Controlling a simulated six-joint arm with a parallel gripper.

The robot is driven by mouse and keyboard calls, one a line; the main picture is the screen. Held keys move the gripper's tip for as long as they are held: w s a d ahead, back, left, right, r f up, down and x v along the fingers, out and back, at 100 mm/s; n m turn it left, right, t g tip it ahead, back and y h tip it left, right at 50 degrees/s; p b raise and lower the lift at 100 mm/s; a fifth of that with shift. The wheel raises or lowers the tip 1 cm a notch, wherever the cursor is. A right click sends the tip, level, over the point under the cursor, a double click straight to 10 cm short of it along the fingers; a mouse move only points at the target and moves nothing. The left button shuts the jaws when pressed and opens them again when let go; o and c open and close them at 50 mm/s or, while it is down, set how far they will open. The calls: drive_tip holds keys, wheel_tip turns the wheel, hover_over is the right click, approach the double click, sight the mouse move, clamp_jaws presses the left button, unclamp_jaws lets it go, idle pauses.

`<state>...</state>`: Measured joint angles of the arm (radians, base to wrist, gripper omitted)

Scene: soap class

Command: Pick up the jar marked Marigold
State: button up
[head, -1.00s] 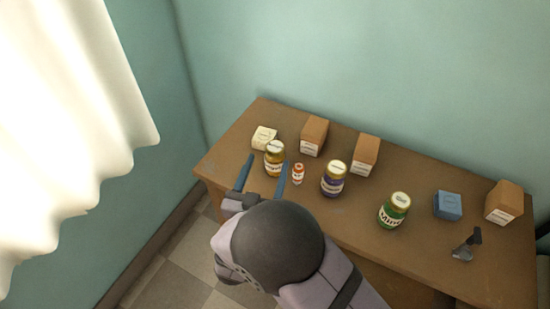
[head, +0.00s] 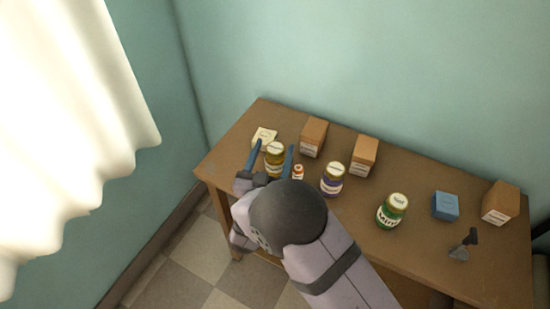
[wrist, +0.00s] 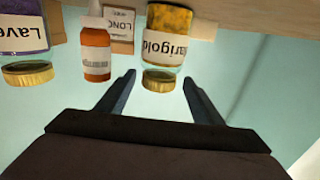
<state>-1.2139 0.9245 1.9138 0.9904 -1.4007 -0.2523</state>
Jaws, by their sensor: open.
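The Marigold jar (head: 275,162) is a yellow-orange jar with a gold lid, upright at the left end of the table. In the wrist view, which is upside down, its label (wrist: 166,46) reads "arigold", the first letter out of sight. My gripper (head: 276,146) is open, with one blue finger on each side of the jar in the head view. In the wrist view my gripper (wrist: 158,77) has its fingertips either side of the jar's lid. The jaws are apart and not closed on it. How deep the jar sits between the fingers is hard to tell.
A small orange bottle (head: 298,173) stands close to my right finger. A purple Lavender jar (head: 332,182) and a green Mint jar (head: 391,212) stand to the right. Cardboard boxes (head: 313,138) stand behind, a cream soap block (head: 263,136) is behind left. The wooden table (head: 420,185) has free room mid-right.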

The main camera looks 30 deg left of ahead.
sight(277, 143)
drive_tip(key=shift+p+x, duration=0.85)
drive_tip(key=shift+x, duration=1.75)
drive_tip(key=shift+d, duration=0.15)
drive_tip(key=c, duration=1.4)
